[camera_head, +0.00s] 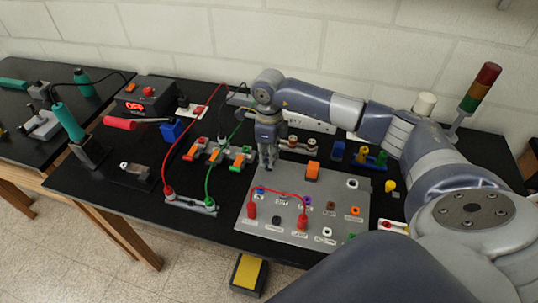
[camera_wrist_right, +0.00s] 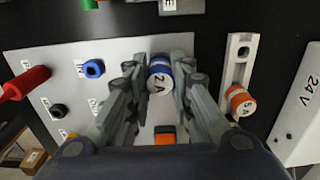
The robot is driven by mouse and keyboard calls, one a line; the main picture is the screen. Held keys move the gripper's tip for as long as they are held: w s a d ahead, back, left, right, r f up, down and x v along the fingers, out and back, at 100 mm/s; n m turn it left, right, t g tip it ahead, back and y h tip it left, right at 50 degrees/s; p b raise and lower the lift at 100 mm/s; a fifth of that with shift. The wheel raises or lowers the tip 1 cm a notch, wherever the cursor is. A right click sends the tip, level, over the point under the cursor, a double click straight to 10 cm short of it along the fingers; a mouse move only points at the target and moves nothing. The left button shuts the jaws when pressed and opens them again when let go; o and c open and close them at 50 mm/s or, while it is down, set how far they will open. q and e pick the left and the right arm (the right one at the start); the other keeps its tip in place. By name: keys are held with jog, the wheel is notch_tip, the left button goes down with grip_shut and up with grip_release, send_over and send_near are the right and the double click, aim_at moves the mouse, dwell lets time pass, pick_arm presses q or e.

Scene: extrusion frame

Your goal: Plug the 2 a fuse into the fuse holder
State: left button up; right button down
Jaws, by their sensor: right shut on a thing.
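My right gripper (camera_head: 268,164) points down at the back left of the grey panel (camera_head: 244,232). In the right wrist view, its fingers (camera_wrist_right: 160,70) are shut on the 2 A fuse (camera_wrist_right: 159,78), a short blue-and-white cylinder marked "2 A". The fuse is above the panel's edge area, and its lower end is hidden. A blue socket (camera_wrist_right: 94,69) is on the panel to the left of the fuse. I cannot tell for sure which fitting is the fuse holder. My left gripper is not in view.
A pale rack (camera_wrist_right: 244,30) to the right holds an orange 5 A fuse (camera_wrist_right: 240,102); one of its square slots is empty. Red plugs (camera_head: 252,210) with a red lead stand at the panel's front left. A clamp block (camera_head: 216,152) stands left.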

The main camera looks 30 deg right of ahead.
jog(key=shift+f+b, duration=0.45)
jog(key=shift+b, duration=0.1)
dwell(0.6)
jog(key=c, duration=1.3)
grip_release()
jog(key=shift+c, duration=0.2)
notch_tip(320, 180, up, 12)
jog(key=shift+f, duration=0.1)
